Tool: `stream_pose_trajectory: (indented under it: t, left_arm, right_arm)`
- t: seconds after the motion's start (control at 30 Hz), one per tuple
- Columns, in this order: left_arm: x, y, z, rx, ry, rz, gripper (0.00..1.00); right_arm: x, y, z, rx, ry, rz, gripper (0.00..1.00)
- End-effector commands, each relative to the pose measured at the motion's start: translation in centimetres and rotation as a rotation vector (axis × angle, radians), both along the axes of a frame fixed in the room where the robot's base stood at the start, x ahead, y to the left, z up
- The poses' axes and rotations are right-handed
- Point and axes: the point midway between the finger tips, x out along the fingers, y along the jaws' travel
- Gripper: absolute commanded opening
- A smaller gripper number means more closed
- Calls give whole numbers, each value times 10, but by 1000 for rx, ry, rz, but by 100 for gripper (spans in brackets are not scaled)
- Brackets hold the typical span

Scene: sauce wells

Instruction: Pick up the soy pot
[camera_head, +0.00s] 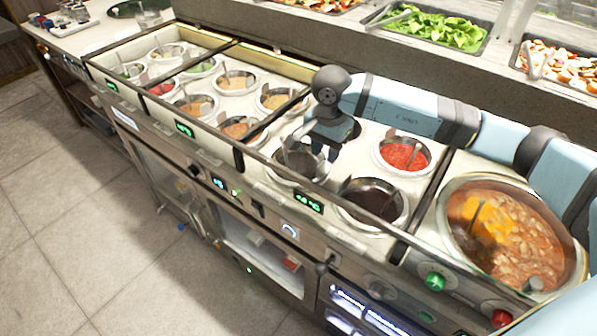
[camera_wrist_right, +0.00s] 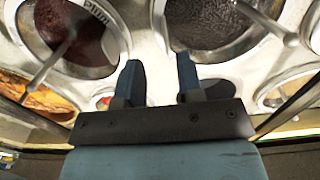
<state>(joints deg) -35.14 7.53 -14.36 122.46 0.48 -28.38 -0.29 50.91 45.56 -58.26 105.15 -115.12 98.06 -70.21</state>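A pot of dark brown sauce (camera_head: 372,193) sits in a front well of the right-hand sauce section; it also shows at the upper left of the right wrist view (camera_wrist_right: 75,35). A pot with dark grey contents (camera_head: 298,162) sits to its left, and also shows at the top of the right wrist view (camera_wrist_right: 208,22). I cannot tell for sure which holds soy. My right gripper (camera_head: 318,148) is above the wells, close to the grey pot. In the right wrist view its two fingers (camera_wrist_right: 160,80) are apart with nothing between them. My left gripper is out of view.
A pot of red sauce (camera_head: 403,155) sits behind the brown one. A large stew pot (camera_head: 510,235) stands at the right. Several sauce pots with utensils fill the wells at left. A raised shelf with salad trays (camera_head: 430,28) runs behind. Utensil handles stick up from the pots.

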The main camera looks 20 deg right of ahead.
Motion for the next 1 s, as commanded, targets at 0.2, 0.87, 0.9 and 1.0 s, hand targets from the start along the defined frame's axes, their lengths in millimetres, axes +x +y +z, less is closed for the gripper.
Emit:
stream_pose_trajectory:
  t: [0.2,0.87,0.9,1.0]
  left_arm:
    - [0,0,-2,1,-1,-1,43]
    - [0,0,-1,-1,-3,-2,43]
    - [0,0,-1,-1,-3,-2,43]
    - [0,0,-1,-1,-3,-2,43]
  right_arm:
    - [3,3,-22,2,3,0,34]
    - [6,4,-52,1,1,0,0]
    - [6,4,-52,1,1,0,0]
    - [7,4,-49,3,-4,0,0]
